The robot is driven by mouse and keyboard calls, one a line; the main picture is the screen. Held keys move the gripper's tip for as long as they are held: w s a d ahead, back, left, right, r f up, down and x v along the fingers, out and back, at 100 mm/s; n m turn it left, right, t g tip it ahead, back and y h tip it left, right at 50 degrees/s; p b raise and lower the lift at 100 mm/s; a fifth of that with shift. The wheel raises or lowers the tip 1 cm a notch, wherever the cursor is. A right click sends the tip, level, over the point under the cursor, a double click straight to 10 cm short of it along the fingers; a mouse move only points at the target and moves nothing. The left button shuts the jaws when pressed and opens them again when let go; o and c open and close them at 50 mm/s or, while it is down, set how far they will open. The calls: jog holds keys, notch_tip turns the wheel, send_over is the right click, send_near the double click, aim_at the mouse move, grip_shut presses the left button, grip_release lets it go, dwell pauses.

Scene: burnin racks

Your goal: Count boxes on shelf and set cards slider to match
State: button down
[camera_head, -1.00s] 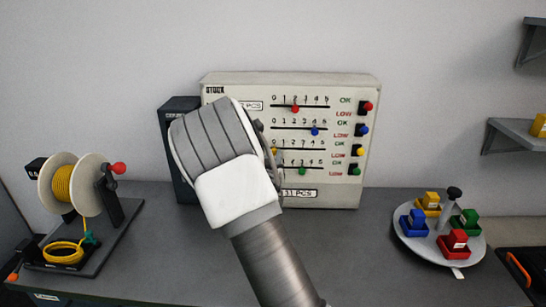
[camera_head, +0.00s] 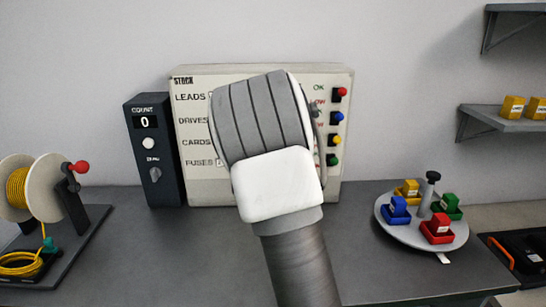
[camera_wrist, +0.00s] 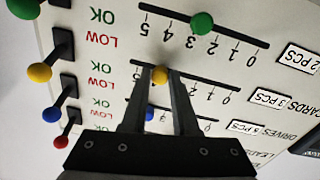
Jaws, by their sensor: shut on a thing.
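The cream stock panel (camera_head: 190,75) stands at the back of the bench; my arm hides most of its slider rows. In the wrist view it appears upside down. My gripper (camera_wrist: 159,80) is shut on the yellow knob (camera_wrist: 159,74) of the cards slider. The fingers hide the scale numbers beside it, so its exact setting is unclear. The cards label (camera_wrist: 270,98) seems to read 3 PCS. The green fuses knob (camera_wrist: 203,23) is in the row above it in that view. Yellow boxes (camera_head: 513,107) sit on the lower right shelf (camera_head: 480,112); two show, up to the picture's edge.
A dark count box (camera_head: 150,165) showing 0 stands left of the panel. A cable reel (camera_head: 45,190) is at far left. A round tray (camera_head: 405,232) with coloured blocks stands at right. A row of coloured toggles (camera_head: 338,118) lines the panel's right side.

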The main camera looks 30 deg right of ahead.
jog(key=shift+d, duration=0.2)
jog(key=c, duration=0.7)
grip_release()
jog(key=shift+s, duration=0.1)
jog(key=b+v, duration=0.7)
jog(key=v, duration=1)
jog(key=shift+s+a, duration=0.1)
jog(key=shift+a, duration=0.1)
